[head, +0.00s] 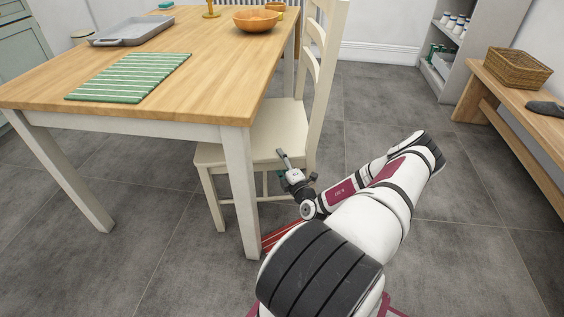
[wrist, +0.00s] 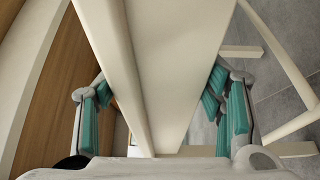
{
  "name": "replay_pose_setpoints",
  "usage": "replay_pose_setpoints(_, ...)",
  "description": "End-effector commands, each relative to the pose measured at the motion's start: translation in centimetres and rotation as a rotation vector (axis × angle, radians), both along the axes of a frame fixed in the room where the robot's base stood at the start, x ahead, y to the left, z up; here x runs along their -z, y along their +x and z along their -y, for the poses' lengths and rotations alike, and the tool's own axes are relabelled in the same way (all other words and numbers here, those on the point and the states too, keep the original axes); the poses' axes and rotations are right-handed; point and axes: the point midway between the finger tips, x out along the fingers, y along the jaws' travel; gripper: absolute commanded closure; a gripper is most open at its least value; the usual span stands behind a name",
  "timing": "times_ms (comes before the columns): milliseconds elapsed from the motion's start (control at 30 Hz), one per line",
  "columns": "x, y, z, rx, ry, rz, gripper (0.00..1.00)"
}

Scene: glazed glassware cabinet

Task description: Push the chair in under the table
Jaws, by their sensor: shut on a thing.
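The cream wooden chair (head: 280,132) stands upright at the right side of the table (head: 225,70). Its ladder back is on the right, clear of the tabletop edge, and the left part of its seat is behind the table's near leg and under the table corner. My gripper (head: 284,160) is at the near side of the chair seat. In the wrist view, my gripper (wrist: 166,105) has its teal pads on both sides of a cream part of the chair (wrist: 165,60), shut on it. The exact contact is partly hidden.
On the table are a green striped mat (head: 130,77), a grey tray (head: 131,31) and an orange bowl (head: 256,21). A wooden bench with a wicker basket (head: 516,68) and a grey shelf (head: 443,65) stand at the right. Grey floor lies open between the chair and the bench.

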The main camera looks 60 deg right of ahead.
Motion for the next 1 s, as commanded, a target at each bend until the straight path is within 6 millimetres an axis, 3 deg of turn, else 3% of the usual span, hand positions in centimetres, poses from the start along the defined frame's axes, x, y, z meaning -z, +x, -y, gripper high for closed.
replay_pose_setpoints(33,1.0,0.8,-1.9,-0.04,0.029,-0.012,0.99)
replay_pose_setpoints(200,1.1,0.8,-2.0,-0.04,0.029,-0.013,0.99)
replay_pose_setpoints(233,1.1,0.8,-2.0,-0.041,0.03,-0.014,0.31)
replay_pose_setpoints(300,1.1,0.8,-2.0,-0.04,0.029,-0.013,0.15)
replay_pose_setpoints(733,0.7,0.1,-1.5,-0.026,0.02,-0.011,0.14)
replay_pose_setpoints(1000,0.7,-3.8,-3.8,-0.026,0.023,-0.012,0.14)
